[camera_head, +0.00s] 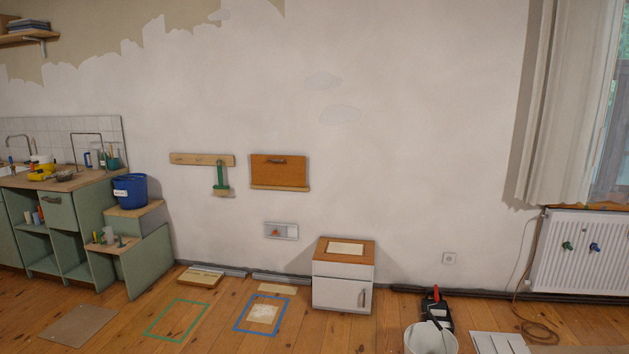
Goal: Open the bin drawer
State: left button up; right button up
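A small white cabinet (341,291) with a wooden top stands on the floor against the wall, right of centre. Its front panel has a metal handle (363,297) near the right edge and looks shut. The green cabinet at the left has a drawer front (58,210) with a dark handle, which also looks shut. An orange-brown wooden box front (278,172) with a handle at its top hangs on the wall. I cannot tell for sure which of these is the bin drawer. Neither of my grippers is in view.
A blue bucket (130,190) stands on the green step unit. Green (177,319) and blue (262,315) tape outlines lie on the floor. A white bucket (430,338) and a black-and-red item (436,308) stand right of the white cabinet. A radiator (585,254) is at the right.

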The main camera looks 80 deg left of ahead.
aim_at(58, 208)
jog(key=u, duration=4.15)
